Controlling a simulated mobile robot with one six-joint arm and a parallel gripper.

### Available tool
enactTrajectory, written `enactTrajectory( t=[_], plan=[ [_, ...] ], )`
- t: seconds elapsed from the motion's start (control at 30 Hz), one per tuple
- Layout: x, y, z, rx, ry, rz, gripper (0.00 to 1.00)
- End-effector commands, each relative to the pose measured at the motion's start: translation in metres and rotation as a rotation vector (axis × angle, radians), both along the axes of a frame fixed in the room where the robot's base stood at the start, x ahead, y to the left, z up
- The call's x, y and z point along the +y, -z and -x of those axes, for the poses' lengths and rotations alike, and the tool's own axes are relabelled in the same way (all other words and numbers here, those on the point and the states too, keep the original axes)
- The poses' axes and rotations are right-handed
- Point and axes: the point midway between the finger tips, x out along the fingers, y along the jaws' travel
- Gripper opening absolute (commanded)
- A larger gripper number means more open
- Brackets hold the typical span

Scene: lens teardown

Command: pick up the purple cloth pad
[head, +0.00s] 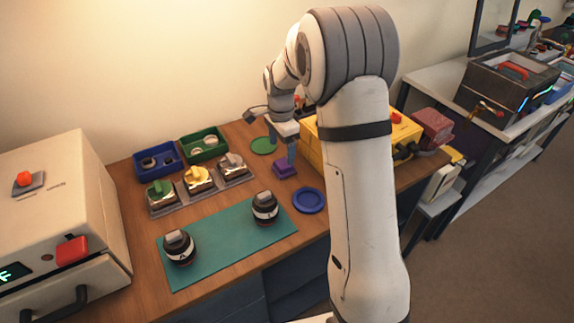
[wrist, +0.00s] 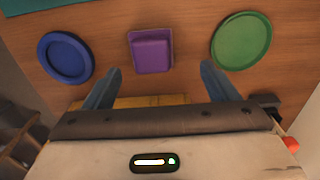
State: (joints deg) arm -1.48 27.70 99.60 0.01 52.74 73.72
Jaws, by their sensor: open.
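The purple cloth pad (head: 284,169) lies on the wooden table between the blue dish and the green dish. In the wrist view the pad (wrist: 151,51) sits at the top centre, a purple block-like shape with a raised middle. My gripper (head: 291,152) hangs above and close to the pad in the head view. In the wrist view my gripper (wrist: 160,75) has its two blue-grey fingers wide apart, with nothing between the tips. The pad is beyond the fingertips there. Whether the fingers touch the table cannot be told.
A blue dish (head: 309,200) and a green dish (head: 263,146) flank the pad. A yellow box (head: 312,148) stands just to the right. A teal mat (head: 222,250) with two dark lenses (head: 265,208) lies to the left. Bare wood (wrist: 108,35) surrounds the pad.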

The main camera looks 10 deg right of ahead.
Motion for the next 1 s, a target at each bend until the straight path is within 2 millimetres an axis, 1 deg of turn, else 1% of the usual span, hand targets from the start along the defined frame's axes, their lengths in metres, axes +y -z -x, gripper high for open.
enactTrajectory(
  t=[0.27,0.3,0.4,0.5,0.7,1.0],
  plan=[
    [-0.003,0.037,0.009,0.004,-0.003,0.000,0.80],
    [-0.003,0.044,0.009,0.003,-0.003,0.000,0.80],
    [-0.002,0.054,0.008,0.001,-0.004,0.000,0.80],
    [-0.002,0.058,0.008,0.001,-0.004,0.000,0.80],
    [-0.002,0.058,0.008,0.000,-0.004,0.000,0.79],
    [-0.002,0.058,0.008,0.000,-0.005,0.000,0.55]
  ],
)
